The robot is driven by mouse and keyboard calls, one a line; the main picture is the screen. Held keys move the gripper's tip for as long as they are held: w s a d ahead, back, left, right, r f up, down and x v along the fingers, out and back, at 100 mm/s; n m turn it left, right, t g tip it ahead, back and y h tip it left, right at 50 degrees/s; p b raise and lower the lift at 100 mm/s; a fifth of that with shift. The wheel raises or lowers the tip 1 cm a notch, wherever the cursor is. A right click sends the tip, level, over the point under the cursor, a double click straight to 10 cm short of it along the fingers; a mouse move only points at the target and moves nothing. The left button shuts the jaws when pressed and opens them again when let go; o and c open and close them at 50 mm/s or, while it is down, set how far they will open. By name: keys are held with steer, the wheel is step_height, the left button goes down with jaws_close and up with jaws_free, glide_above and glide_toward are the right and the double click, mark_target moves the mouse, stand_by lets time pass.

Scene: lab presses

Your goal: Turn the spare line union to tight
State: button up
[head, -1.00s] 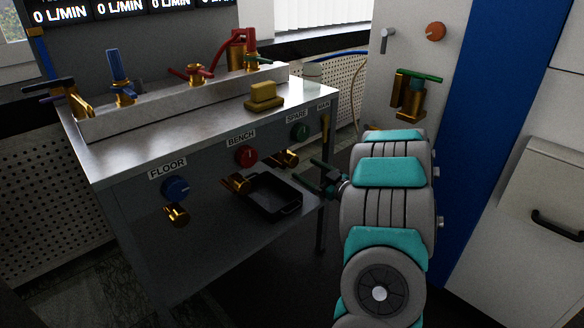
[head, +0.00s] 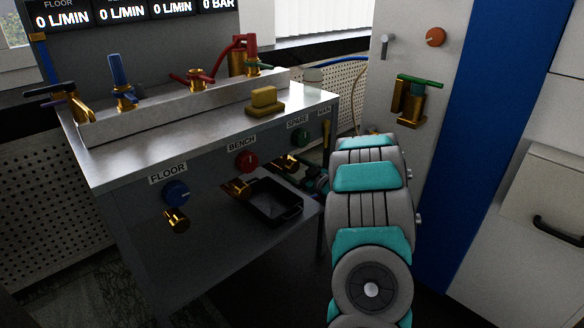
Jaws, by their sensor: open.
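The spare line union is a brass fitting (head: 285,163) on the front panel of the metal bench.
A black tray (head: 297,211) sits just below the gripper. The bench union (head: 237,187) and the floor union (head: 176,221) are to the left. A yellow sponge (head: 265,99) lies on the bench top. A wall valve with a green handle (head: 411,99) is at right.

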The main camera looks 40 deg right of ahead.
steer(key=shift+c, duration=0.3)
jaws_close()
steer(key=r+m+p, duration=0.1)
steer(key=m+p, duration=0.1)
steer(key=p, duration=0.2)
steer(key=m+p, duration=0.2)
steer(key=p, duration=0.1)
steer(key=shift+f, duration=0.4)
steer(key=shift+m, duration=0.3)
steer(key=shift+o, duration=0.3)
jaws_free()
steer(key=shift+a, duration=0.1)
steer(key=s+b, duration=0.1)
steer(key=s, duration=0.6)
steer(key=shift+s+d, duration=0.35)
steer(key=shift+s, duration=0.05)
